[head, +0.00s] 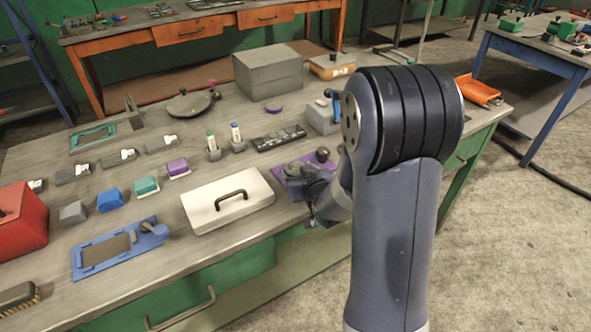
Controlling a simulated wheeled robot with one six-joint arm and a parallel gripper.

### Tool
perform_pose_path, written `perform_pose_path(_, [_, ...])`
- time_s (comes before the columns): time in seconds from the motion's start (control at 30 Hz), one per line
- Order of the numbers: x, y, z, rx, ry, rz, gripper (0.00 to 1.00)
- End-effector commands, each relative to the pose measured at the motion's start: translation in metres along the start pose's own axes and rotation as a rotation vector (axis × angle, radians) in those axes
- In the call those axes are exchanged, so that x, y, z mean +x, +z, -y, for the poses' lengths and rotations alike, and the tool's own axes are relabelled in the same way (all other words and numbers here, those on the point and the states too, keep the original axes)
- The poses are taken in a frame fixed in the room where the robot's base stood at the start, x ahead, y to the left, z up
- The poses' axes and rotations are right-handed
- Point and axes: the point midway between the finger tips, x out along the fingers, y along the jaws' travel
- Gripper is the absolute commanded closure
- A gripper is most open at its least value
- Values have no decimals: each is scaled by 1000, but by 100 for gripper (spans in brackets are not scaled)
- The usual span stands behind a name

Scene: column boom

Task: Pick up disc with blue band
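I cannot clearly make out a disc with a blue band. A flat purple disc (274,108) lies on the workbench (150,215) in front of a grey box. A dark round plate (190,103) with a raised handle lies farther left. My gripper (316,212) is low at the bench's front edge, right of the white case and close to a purple plate (292,168). The purple plate carries a dark knob and is partly hidden by my arm. The fingers are small and dark, so I cannot tell whether they are open or hold anything.
A white case (228,203), a blue tray (121,248) and a red box (22,222) stand along the front. Blocks, small upright bottles (236,138) and a dark case (280,138) lie behind. A large grey box (268,72) stands at the back. My arm hides the bench's right part.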

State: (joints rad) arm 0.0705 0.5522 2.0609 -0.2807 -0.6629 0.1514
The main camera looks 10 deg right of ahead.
Motion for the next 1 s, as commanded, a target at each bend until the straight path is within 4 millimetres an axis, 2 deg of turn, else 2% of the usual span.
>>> perform_pose_path(0.03, [0, 0, 0, 0, 0, 0, 38])
perform_pose_path(0.57, [0, -1, 0, 0, 0, -3, 81])
perform_pose_path(0.83, [-1, -4, 0, 0, 0, -4, 81])
perform_pose_path(1.0, [-9, -24, 0, -1, 0, -7, 81])
